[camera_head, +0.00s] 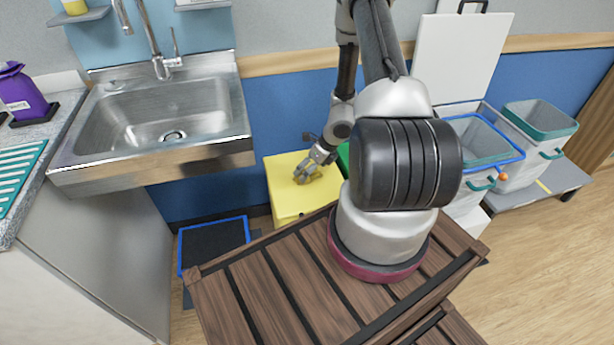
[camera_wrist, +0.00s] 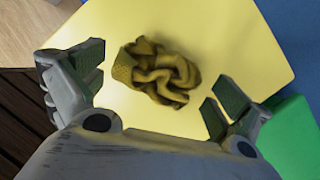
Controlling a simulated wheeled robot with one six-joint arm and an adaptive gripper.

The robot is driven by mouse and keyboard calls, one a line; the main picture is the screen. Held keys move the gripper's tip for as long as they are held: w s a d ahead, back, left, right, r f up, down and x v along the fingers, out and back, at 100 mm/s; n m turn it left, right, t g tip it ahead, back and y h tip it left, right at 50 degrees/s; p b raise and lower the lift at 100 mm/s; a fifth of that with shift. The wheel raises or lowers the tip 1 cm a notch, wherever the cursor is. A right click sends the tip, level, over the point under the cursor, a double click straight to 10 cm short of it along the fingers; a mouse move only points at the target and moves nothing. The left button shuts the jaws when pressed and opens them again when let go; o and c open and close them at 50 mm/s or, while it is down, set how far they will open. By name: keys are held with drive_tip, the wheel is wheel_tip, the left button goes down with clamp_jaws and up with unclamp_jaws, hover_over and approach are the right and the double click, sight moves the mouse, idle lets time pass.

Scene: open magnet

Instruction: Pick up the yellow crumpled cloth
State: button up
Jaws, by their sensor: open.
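The yellow crumpled cloth (camera_wrist: 158,72) lies in a bunched heap on a pale yellow surface (camera_wrist: 215,35) in the wrist view. My gripper (camera_wrist: 148,92) is open, with one fingertip pad to the left of the cloth and the other to its right and lower. Nothing is between the pads except the view of the cloth beyond them; I cannot tell the exact height gap. In the head view my gripper (camera_head: 305,172) is over the top of the yellow box-like stand (camera_head: 284,202), and the cloth cannot be made out clearly there.
A green object (camera_head: 343,158) stands right beside the yellow stand. A steel sink (camera_head: 160,130) is to the left, above a blue-rimmed dark tray (camera_head: 213,245) on the floor. Grey bins with teal rims (camera_head: 540,120) stand at the right on a low shelf.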

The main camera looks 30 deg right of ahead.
drive_tip(key=x, duration=0.2)
drive_tip(key=shift+f, duration=0.3)
drive_tip(key=c, duration=0.4)
drive_tip(key=shift+o, duration=0.2)
